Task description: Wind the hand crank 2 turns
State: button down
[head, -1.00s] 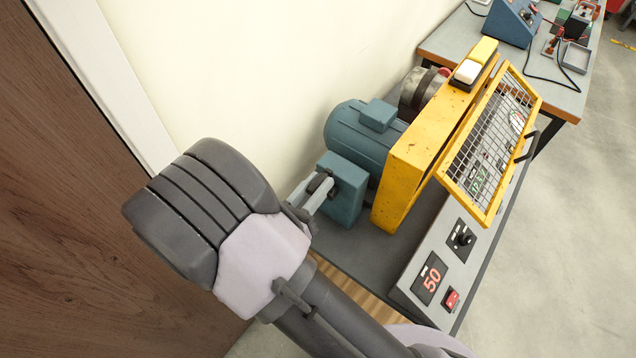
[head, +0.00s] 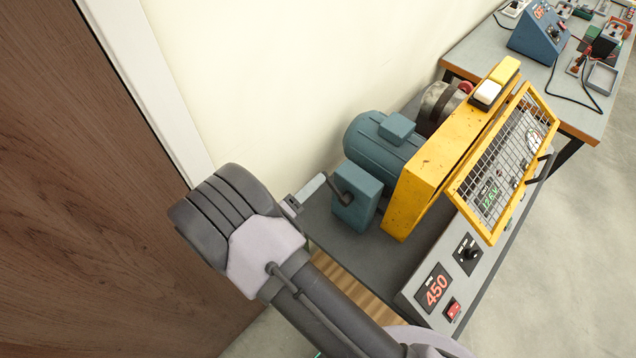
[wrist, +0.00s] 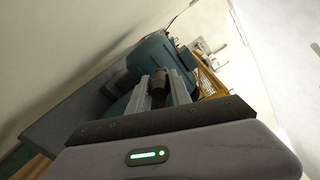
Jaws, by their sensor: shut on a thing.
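The hand crank (head: 341,187) is a dark arm on the side of the teal gearbox (head: 357,205), at the near end of the teal motor (head: 375,150). My gripper (head: 318,188) reaches it from the left in the head view, its light-grey fingers largely end-on to the gearbox. In the wrist view, my gripper (wrist: 160,88) has its two fingers closed around a dark round crank grip (wrist: 158,92). The grip is mostly hidden by the fingers and my wrist in the head view.
A yellow belt guard (head: 440,160) with a mesh cover (head: 505,160) stands right of the motor. The sloped front panel holds a red display (head: 436,289) reading 450, a black knob (head: 468,253) and a red switch (head: 451,310). A brown door (head: 80,190) and pale wall are at left.

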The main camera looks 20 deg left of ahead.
notch_tip(320, 180, down, 9)
jog(key=n+b, duration=0.3)
jog(key=b, duration=0.2)
jog(key=shift+a+n, duration=0.25)
jog(key=shift+n, duration=0.05)
jog(key=shift+d+f, duration=0.1)
jog(key=shift+f, duration=0.1)
dwell(0.4)
jog(key=c, duration=1.2)
grip_release()
jog(key=shift+w, duration=0.1)
jog(key=p+v, duration=0.1)
jog(key=v, duration=1.6)
jog(key=shift+s+r, duration=0.2)
jog(key=shift+s, duration=0.05)
